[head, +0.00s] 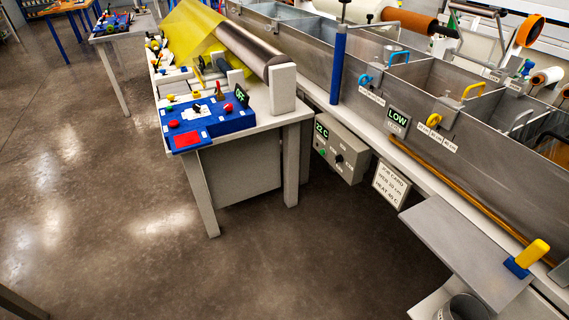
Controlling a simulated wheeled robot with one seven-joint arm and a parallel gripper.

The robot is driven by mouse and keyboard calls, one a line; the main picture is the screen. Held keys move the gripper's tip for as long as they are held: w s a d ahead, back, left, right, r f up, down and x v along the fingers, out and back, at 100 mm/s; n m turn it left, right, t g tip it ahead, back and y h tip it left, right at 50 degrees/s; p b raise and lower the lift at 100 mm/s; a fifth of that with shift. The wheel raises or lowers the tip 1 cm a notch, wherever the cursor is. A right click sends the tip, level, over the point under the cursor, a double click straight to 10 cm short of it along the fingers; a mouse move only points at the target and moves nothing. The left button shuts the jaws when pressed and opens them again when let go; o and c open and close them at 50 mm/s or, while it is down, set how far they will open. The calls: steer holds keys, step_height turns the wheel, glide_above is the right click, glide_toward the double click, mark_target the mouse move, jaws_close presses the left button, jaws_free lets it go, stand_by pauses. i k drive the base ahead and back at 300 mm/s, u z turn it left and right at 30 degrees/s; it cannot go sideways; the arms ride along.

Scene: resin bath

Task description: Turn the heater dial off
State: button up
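A grey heater box (353,170) is mounted low on the front of the metal bath, just right of the white table's end. Its green display (322,130) reads 22 C. A small black dial (339,158) sits on its face, with a green light (322,152) to the left. The dial's pointer is too small to read. My gripper is not in view.
A white table (290,150) with a blue control panel (205,115) and a roller stands left of the box. A job card (390,184) reading HEAT 40 C hangs to its right. A grey shelf (465,250) juts out at lower right. The floor (290,265) in front is clear.

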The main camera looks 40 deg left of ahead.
mark_target(339, 158)
steer(key=u, duration=1.6)
steer(key=i, duration=1.05)
